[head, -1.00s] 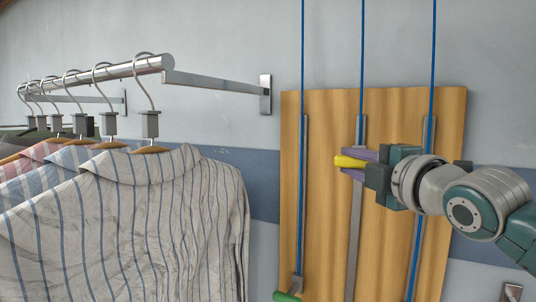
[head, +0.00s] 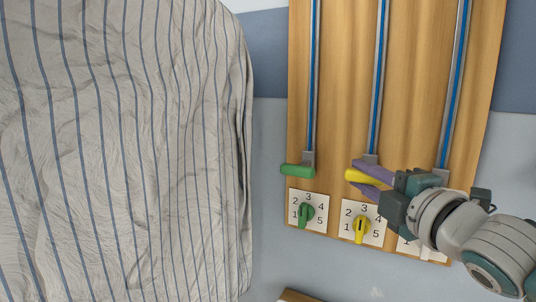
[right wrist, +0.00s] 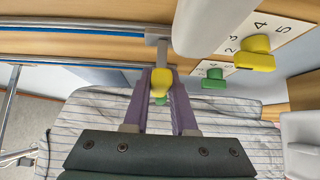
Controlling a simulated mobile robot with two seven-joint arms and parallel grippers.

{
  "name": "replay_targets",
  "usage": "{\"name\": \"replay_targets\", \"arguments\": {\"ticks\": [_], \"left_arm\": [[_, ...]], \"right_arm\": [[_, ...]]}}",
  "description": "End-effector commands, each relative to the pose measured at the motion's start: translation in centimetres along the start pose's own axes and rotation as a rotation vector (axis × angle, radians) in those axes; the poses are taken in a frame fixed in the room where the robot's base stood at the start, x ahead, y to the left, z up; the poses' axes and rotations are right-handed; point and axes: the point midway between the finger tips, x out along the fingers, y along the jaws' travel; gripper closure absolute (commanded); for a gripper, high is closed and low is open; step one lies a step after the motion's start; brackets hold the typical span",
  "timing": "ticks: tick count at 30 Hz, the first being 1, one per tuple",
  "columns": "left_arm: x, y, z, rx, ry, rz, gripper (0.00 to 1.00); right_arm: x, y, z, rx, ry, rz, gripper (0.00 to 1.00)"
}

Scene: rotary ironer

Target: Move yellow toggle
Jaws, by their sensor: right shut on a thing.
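The yellow toggle (head: 356,176) is a handle at the lower end of the middle metal rail (head: 378,90) on a wooden board. My right gripper (head: 368,174) has its purple fingers closed around it from the right. In the right wrist view the yellow toggle (right wrist: 160,84) sits between the fingertips (right wrist: 161,88). A yellow dial knob (head: 361,228) on a card numbered 1 to 5 is below it; the knob also shows in the right wrist view (right wrist: 255,54). My left gripper is not in view.
A green handle (head: 298,170) is at the lower end of the left rail, above a green dial knob (head: 306,214). My right gripper and arm hide most of the right rail's lower end and dial. A striped shirt (head: 130,150) hangs at the left, apart from the board (head: 340,60).

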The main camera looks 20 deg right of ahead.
Motion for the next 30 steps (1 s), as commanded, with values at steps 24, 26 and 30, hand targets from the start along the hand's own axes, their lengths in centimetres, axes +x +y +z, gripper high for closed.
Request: {"name": "replay_targets", "arguments": {"ticks": [24,26,30], "left_arm": [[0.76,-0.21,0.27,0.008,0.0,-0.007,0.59],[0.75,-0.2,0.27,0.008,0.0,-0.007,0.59],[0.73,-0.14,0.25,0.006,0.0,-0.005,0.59]], "right_arm": [[-1.12,-1.72,0.18,-0.001,-0.003,-0.004,0.49],[-1.11,-1.64,0.17,-0.002,-0.002,-0.002,0.45],[-1.09,-1.48,0.14,-0.002,-0.001,0.002,0.45]]}}
